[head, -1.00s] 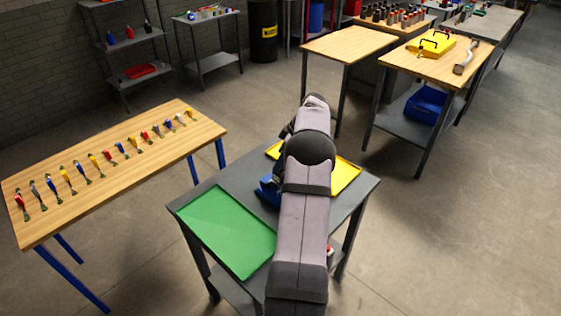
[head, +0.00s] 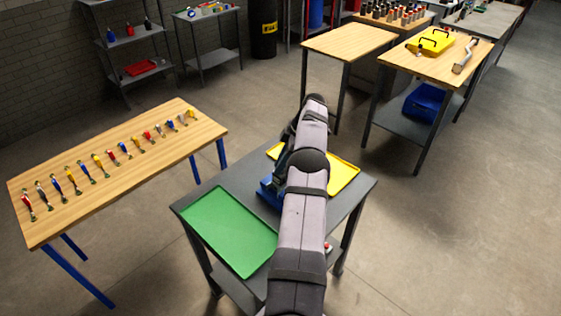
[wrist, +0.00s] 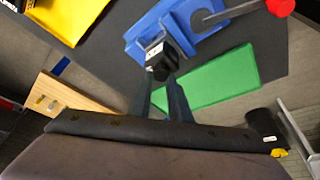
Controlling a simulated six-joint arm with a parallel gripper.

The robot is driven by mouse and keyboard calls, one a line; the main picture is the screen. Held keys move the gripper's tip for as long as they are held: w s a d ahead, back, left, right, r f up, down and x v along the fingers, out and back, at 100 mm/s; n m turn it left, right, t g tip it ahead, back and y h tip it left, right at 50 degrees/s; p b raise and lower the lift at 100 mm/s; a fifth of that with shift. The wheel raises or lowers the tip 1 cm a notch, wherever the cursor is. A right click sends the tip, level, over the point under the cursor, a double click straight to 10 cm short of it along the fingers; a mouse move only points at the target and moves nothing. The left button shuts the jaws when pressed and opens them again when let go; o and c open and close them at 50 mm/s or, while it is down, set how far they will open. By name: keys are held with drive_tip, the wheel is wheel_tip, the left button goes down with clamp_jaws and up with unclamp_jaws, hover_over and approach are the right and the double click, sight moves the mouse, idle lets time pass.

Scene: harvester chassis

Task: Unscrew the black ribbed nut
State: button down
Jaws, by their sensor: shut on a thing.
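In the wrist view, the black ribbed nut (wrist: 161,73) is a small dark round piece at my fingertips, below a black block with a white label. Its ribs are too small to make out. My gripper (wrist: 165,84) is shut on the nut, its two fingers reaching up from the bottom of the picture. The black block is at a blue vise (wrist: 182,28), which has a metal bar with a red end. In the head view the vise (head: 268,192) shows partly beside my arm, which hides the nut and my fingertips.
The grey work table (head: 240,177) carries a green tray (head: 230,231) at the front left and a yellow tray (head: 345,176) behind my arm. A wooden table (head: 110,165) with a row of small tools stands left. Floor separates the tables.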

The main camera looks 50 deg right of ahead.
drive_tip(key=shift+n+p, duration=0.4)
drive_tip(key=c, duration=1.8)
unclamp_jaws()
drive_tip(key=shift+c, duration=0.2)
drive_tip(key=shift+m+b, duration=0.4)
drive_tip(key=shift+b, duration=0.2)
drive_tip(key=m+h+b, duration=0.1)
drive_tip(key=m+b, duration=0.1)
drive_tip(key=shift+f+b, duration=0.15)
drive_tip(key=shift+b, duration=0.2)
drive_tip(key=shift+m+t+h+b, duration=0.35)
drive_tip(key=shift+m+b, duration=0.2)
drive_tip(key=shift+m, duration=0.65)
